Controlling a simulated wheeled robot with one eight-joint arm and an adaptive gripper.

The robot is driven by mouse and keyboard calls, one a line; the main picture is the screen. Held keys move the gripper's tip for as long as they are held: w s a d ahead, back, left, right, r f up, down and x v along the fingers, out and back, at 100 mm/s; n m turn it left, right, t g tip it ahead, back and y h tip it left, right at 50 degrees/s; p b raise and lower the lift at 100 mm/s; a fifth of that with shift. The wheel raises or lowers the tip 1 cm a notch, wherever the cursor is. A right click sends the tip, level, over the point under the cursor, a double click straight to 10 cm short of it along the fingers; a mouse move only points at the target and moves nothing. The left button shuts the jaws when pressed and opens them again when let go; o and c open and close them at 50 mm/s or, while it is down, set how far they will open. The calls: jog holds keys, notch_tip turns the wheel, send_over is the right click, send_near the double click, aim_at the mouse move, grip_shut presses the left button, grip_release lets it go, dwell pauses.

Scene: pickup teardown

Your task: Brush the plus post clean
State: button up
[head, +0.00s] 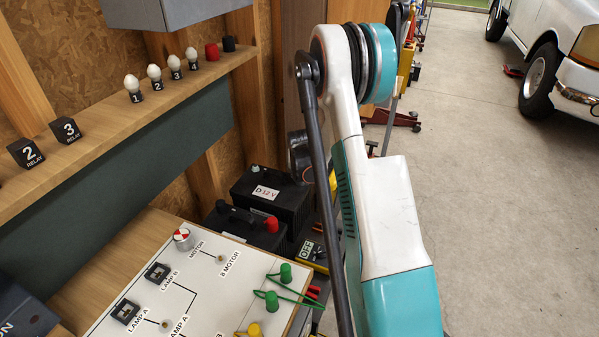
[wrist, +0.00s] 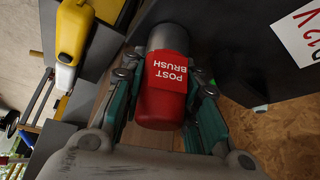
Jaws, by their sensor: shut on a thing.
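My gripper (wrist: 165,72) is shut on the post brush (wrist: 163,105) in the wrist view. The brush has a red body lettered "POST BRUSH" and a dark grey cylindrical end pointing away from the wrist. In the head view my gripper and the brush are hidden behind my arm. A black battery labelled "D 12 V" (head: 283,193) stands beyond the bench panel; its label also shows at the upper right of the wrist view (wrist: 297,32). A red cap (head: 272,224) shows in front of it. I cannot make out the plus post or its contact with the brush.
A white panel (head: 140,285) with switches and green plugs lies on the bench at lower left. A wooden shelf (head: 165,96) above carries bulbs and relays. A yellow tool (wrist: 72,35) shows in the wrist view. Open floor and a white vehicle (head: 570,55) are at right.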

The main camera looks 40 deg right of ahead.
jog(key=shift+m, duration=0.4)
jog(key=n, duration=0.1)
jog(key=n+y, duration=0.1)
jog(key=n, duration=0.1)
jog(key=n+t+y, duration=0.1)
jog(key=n, duration=0.1)
jog(key=shift+w+a, duration=0.2)
jog(key=shift+a, duration=0.1)
jog(key=o, duration=0.5)
jog(key=c, duration=0.5)
jog(key=shift+r, duration=0.15)
notch_tip(320, 180, up, 9)
jog(key=p, duration=0.5)
dwell(0.4)
dwell(0.4)
